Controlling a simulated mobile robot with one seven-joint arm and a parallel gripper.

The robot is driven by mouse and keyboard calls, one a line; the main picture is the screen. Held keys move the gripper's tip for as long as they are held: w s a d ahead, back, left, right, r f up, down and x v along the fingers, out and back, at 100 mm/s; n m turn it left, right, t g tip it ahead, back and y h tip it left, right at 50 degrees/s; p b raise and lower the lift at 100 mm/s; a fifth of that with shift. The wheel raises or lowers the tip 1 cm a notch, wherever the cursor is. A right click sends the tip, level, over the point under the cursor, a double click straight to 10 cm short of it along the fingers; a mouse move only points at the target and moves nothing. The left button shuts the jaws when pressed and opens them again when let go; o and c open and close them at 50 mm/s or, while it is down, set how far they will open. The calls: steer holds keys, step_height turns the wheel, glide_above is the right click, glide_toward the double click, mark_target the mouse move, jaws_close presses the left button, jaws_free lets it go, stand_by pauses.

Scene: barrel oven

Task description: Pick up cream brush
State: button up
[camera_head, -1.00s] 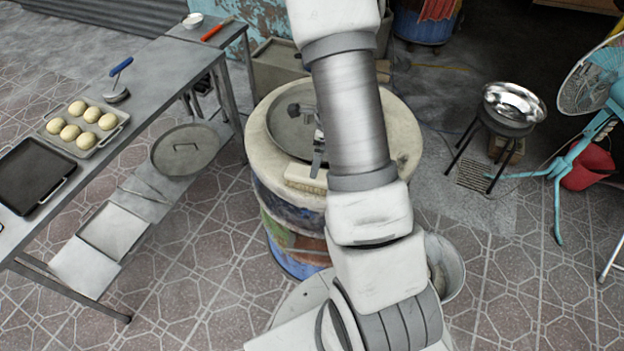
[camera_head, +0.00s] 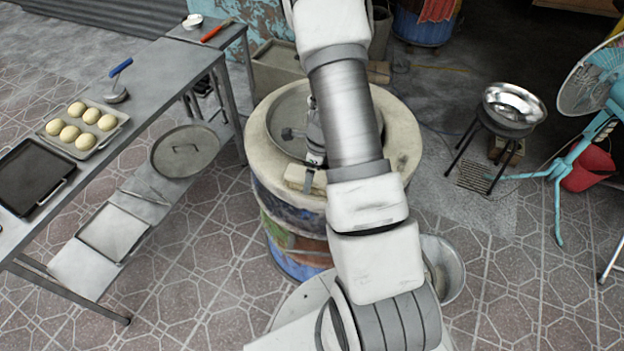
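A brush with an orange-red handle (camera_head: 215,32) lies on the grey table at the upper left, beside a small white bowl (camera_head: 192,21). I take it to be the cream brush. My gripper (camera_head: 290,134) is over the barrel oven's top, well to the right of and nearer than the brush, not touching it. The gripper is small and partly hidden by my arm, so its fingers are not clear. No held object shows.
The barrel oven (camera_head: 400,150) stands under my arm. The long metal table (camera_head: 160,72) on the left bears a bun tray (camera_head: 112,130), a dark tray (camera_head: 32,172) and a blue-handled tool (camera_head: 118,82). A fan (camera_head: 592,85) and a metal bowl (camera_head: 514,103) on a stand are right.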

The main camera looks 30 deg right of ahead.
steer(key=c, duration=1.4)
steer(key=shift+r, duration=0.1)
steer(key=shift+r, duration=0.4)
steer(key=r, duration=0.3)
steer(key=shift+w+d+r, duration=0.15)
steer(key=shift+d+r, duration=0.1)
steer(key=shift+r, duration=0.1)
steer(key=w+d+r, duration=0.1)
steer(key=d+r, duration=0.1)
steer(key=d, duration=0.1)
steer(key=w+d+r, duration=0.1)
steer(key=d+r, duration=0.1)
steer(key=d, duration=0.2)
steer(key=w+d+r, duration=0.1)
steer(key=d+r, duration=0.1)
steer(key=d, duration=0.1)
steer(key=shift+w+d+r, duration=0.1)
steer(key=shift+d+r, duration=0.1)
steer(key=shift+d, duration=0.15)
